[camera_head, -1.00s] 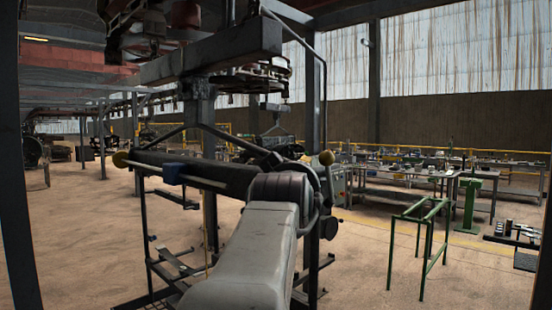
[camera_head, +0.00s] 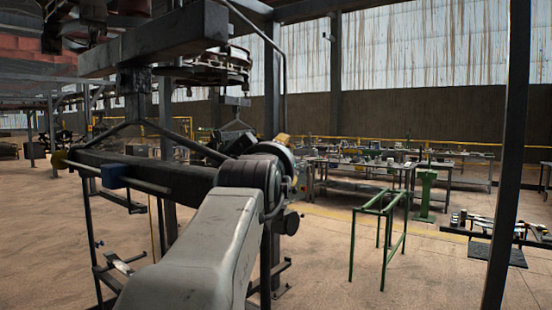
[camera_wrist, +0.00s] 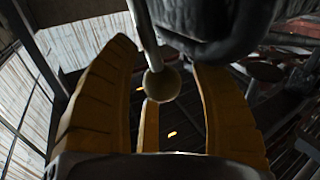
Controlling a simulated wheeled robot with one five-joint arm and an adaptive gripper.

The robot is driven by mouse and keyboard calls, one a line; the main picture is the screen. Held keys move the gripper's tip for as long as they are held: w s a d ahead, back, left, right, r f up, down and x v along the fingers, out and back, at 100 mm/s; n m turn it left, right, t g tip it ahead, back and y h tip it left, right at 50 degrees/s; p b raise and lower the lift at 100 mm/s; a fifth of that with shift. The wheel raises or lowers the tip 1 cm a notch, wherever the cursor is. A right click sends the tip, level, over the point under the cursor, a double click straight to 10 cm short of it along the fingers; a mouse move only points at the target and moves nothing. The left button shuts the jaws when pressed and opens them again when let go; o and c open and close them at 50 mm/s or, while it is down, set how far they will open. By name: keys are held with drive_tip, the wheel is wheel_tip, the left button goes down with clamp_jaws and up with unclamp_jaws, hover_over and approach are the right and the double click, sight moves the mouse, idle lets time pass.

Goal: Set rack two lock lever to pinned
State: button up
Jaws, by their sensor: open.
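A dark rack frame (camera_head: 150,178) with a thick crossbeam stands in front of me in the head view. In the wrist view, a rod ending in a round tan knob (camera_wrist: 162,85) hangs between the yellow fingers of my gripper (camera_wrist: 160,100). The fingers are open around the knob, with gaps on both sides. In the head view my arm hides most of the gripper; a yellow bit of it (camera_head: 283,142) shows. No label tells which rack or lever this is.
A green metal stand (camera_head: 378,215) is on the floor to the right. A dark post (camera_head: 508,160) stands near at the right. Long worktables (camera_head: 385,166) with small items line the back. Open floor lies between the rack and the green stand.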

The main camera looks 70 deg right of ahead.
drive_tip(key=shift+d, duration=0.15)
drive_tip(key=shift+a, duration=0.2)
clamp_jaws()
idle(0.4)
